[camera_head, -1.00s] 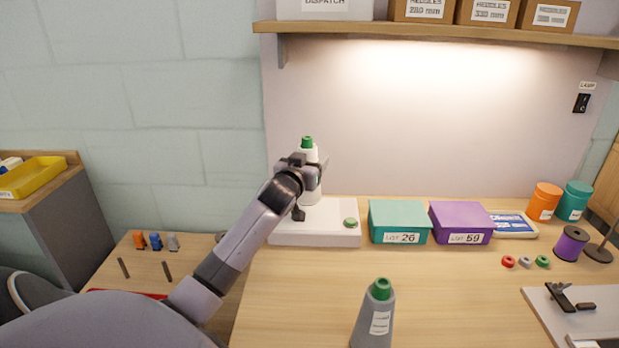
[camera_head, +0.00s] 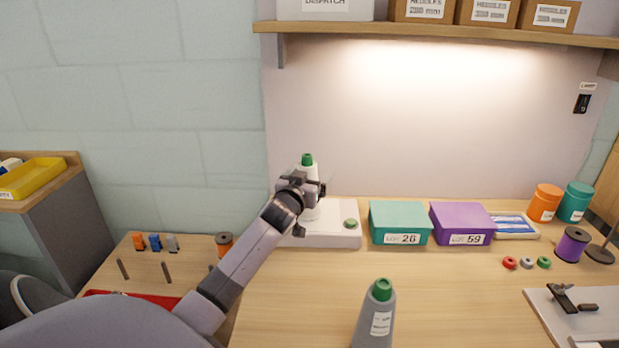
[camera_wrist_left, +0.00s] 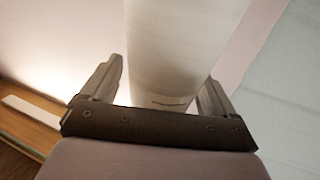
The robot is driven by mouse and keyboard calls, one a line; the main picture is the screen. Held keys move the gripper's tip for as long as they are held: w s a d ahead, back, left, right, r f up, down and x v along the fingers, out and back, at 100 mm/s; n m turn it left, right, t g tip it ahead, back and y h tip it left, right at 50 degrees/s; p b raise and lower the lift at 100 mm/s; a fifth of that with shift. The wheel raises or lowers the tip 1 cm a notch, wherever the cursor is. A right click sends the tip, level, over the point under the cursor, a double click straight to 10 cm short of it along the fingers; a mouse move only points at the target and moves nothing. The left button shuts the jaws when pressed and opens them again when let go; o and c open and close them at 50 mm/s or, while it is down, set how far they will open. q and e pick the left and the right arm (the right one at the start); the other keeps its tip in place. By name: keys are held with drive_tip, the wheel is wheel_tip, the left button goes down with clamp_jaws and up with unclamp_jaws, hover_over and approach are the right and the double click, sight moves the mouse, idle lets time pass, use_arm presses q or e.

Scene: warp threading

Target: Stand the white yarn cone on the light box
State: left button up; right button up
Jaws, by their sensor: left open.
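The white yarn cone (camera_head: 308,173) with its green tip stands upright at the left part of the light box, and its base appears to rest on the top. The light box (camera_head: 335,239) is a low white box with a green button, at the back left of the table. My left gripper (camera_head: 308,188) is open around the cone, one finger on each side. In the left wrist view the cone (camera_wrist_left: 180,45) passes between the two spread fingers. The gripper hides part of the cone's middle. My right gripper is not in view.
A teal box (camera_head: 400,220) and a purple box (camera_head: 462,222) stand right of the light box. A grey cone with a green tip (camera_head: 376,318) stands at the table's front. A shelf (camera_head: 440,33) runs above. The table between these is clear.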

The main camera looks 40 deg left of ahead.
use_arm(q)
drive_tip(key=shift+r, duration=0.1)
drive_tip(key=v, duration=1.2)
drive_tip(key=shift+s, duration=0.1)
idle(0.5)
